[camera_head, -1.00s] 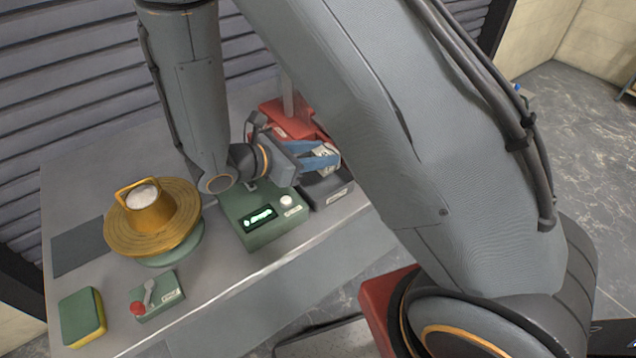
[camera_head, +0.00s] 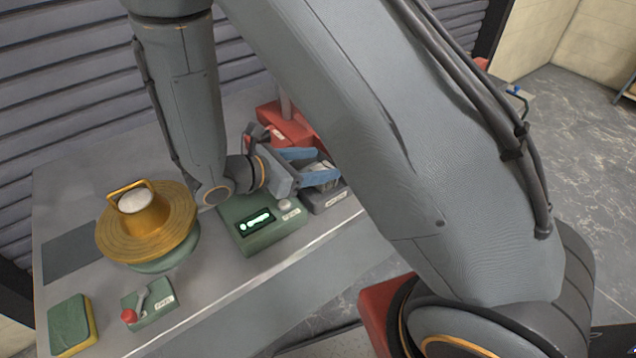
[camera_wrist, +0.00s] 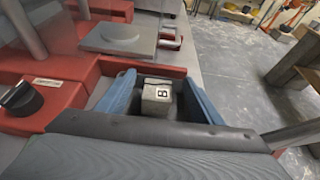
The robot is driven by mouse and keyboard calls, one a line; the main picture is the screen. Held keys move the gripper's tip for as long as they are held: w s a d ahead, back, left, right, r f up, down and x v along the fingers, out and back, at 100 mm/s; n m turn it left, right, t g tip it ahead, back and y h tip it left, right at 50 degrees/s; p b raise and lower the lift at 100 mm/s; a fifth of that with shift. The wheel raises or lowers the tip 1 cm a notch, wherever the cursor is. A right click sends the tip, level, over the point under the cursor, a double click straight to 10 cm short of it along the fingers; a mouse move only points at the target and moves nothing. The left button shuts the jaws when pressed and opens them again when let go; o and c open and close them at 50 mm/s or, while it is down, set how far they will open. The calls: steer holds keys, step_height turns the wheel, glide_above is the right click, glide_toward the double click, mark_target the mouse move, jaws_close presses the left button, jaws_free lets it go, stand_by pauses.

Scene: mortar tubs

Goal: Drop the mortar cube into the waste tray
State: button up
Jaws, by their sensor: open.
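The mortar cube (camera_wrist: 157,96) is grey with a "B" label on its face. It sits low between the two blue fingers of my gripper (camera_wrist: 160,82), with a gap showing on each side. In the head view my gripper (camera_head: 318,166) is open over the dark grey waste tray (camera_head: 328,199) at the table's right edge. The cube (camera_head: 322,170) shows there partly, below and between the fingers, and appears to be down in the tray. The fingers hide part of the cube and tray.
A red machine (camera_head: 285,125) stands just behind the tray. A green box with a lit display (camera_head: 257,222) is beside it on the left. Further left are a brass mould on a round table (camera_head: 147,225), a lever box (camera_head: 150,304) and a sponge (camera_head: 70,325).

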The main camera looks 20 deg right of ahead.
steer(key=b+v, duration=0.1)
steer(key=v, duration=0.6)
steer(key=shift+a+r+b, duration=0.15)
steer(key=shift+a+b, duration=0.05)
steer(key=shift+b, duration=0.1)
steer(key=shift+s, duration=0.1)
